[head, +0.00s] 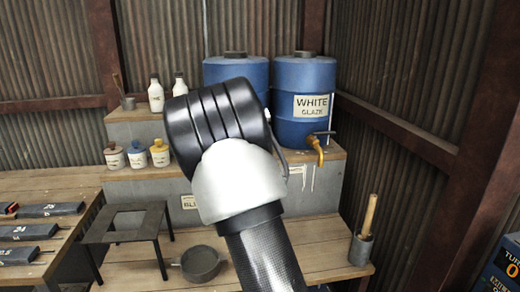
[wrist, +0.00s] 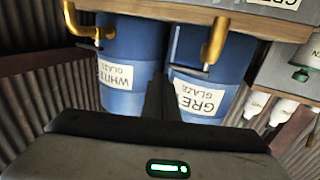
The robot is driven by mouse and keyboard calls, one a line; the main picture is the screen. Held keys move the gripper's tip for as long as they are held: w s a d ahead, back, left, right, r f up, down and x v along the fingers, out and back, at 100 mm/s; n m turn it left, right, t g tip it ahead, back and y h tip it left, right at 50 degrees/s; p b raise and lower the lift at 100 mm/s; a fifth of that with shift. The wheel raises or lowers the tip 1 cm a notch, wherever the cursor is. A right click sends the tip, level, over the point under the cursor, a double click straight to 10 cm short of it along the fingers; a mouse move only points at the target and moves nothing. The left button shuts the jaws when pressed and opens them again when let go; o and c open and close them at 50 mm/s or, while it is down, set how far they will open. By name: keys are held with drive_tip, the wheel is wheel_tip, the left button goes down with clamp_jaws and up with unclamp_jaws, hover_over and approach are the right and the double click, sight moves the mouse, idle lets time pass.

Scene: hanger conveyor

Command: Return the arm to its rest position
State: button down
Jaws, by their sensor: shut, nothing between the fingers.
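In the head view my arm (head: 245,165) rises from the bottom middle, with a thick black joint (head: 215,122) in front of the blue barrels; my gripper does not show there. In the wrist view my gripper (wrist: 160,85) is at the lower middle, its dark fingers together and empty. Beyond the fingers are the white glaze barrel (wrist: 128,45) and the grey glaze barrel (wrist: 205,70), both upside down in this picture. The fingers overlap the grey glaze barrel in the picture; the distance between them is unclear.
The white glaze barrel (head: 287,80) with a yellow tap (head: 316,148) stands on the stepped shelf. Small jars (head: 137,155), a metal stand (head: 125,222), a pan (head: 201,263) and a grey pot (head: 360,250) with a wooden handle stand around.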

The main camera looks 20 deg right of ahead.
drive_tip(key=s+a+r+n+g+y, duration=0.2)
drive_tip(key=s+a+n+g+y, duration=0.2)
drive_tip(key=s+a+y, duration=1.15)
drive_tip(key=s+a+f+n+g+h, duration=0.1)
drive_tip(key=s+a+n+g+h, duration=0.15)
drive_tip(key=s, duration=0.95)
drive_tip(key=s+a+n+g+h, duration=0.15)
drive_tip(key=s+a, duration=0.25)
drive_tip(key=s, duration=0.8)
wheel_tip(320, 180, up, 13)
drive_tip(key=g+p, duration=0.1)
drive_tip(key=p, duration=1.2)
drive_tip(key=shift+s+m+h, duration=0.15)
drive_tip(key=shift+m+h, duration=0.25)
drive_tip(key=shift+h, duration=0.05)
drive_tip(key=shift+a, duration=0.1)
